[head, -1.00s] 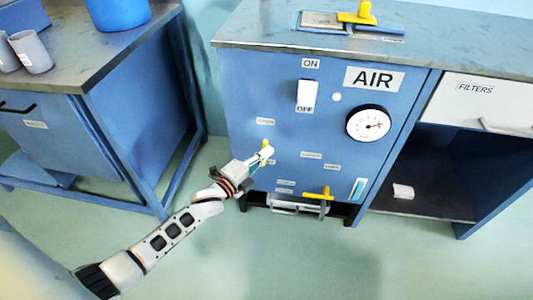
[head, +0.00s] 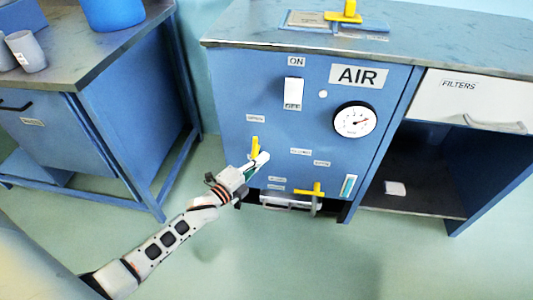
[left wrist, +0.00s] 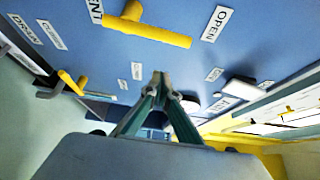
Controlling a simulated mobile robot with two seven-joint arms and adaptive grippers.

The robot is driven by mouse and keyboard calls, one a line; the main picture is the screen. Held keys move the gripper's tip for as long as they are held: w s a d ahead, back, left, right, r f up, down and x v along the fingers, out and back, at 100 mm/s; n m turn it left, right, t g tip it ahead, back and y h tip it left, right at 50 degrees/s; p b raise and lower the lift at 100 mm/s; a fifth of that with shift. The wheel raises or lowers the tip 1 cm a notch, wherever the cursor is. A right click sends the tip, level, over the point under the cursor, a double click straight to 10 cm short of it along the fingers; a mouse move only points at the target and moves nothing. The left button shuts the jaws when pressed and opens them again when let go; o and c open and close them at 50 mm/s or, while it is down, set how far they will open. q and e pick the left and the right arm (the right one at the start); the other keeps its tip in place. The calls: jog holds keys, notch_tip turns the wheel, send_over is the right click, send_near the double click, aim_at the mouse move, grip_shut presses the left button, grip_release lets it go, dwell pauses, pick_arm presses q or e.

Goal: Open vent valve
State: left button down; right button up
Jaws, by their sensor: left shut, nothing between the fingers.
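The vent valve has a yellow bar handle (head: 255,146) on the front of the blue AIR cabinet (head: 225,85). In the head view the handle stands roughly upright, its lower part close behind my gripper. In the left wrist view the handle (left wrist: 150,28) lies between a partly cut-off label ending in "ENT" (left wrist: 95,8) and an OPEN label (left wrist: 218,22). My left gripper (head: 262,158) is shut and empty, just below and right of the handle. In the wrist view its fingertips (left wrist: 160,76) are together, apart from the handle in the picture. Contact cannot be told. My right gripper is out of view.
A second yellow handle (head: 312,190) sits lower right, by a tray-like part (head: 285,200). The panel carries a white switch (head: 294,93) and a gauge (head: 355,120). A bench (head: 90,70) with cups stands left. The floor in front is clear.

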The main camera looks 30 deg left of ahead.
pick_arm(q)
jog(key=p+v, duration=0.1)
jog(key=v, duration=0.6)
jog(key=shift+r, duration=0.25)
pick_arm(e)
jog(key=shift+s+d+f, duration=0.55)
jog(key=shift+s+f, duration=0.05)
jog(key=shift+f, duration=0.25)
pick_arm(q)
jog(key=shift+a, duration=0.15)
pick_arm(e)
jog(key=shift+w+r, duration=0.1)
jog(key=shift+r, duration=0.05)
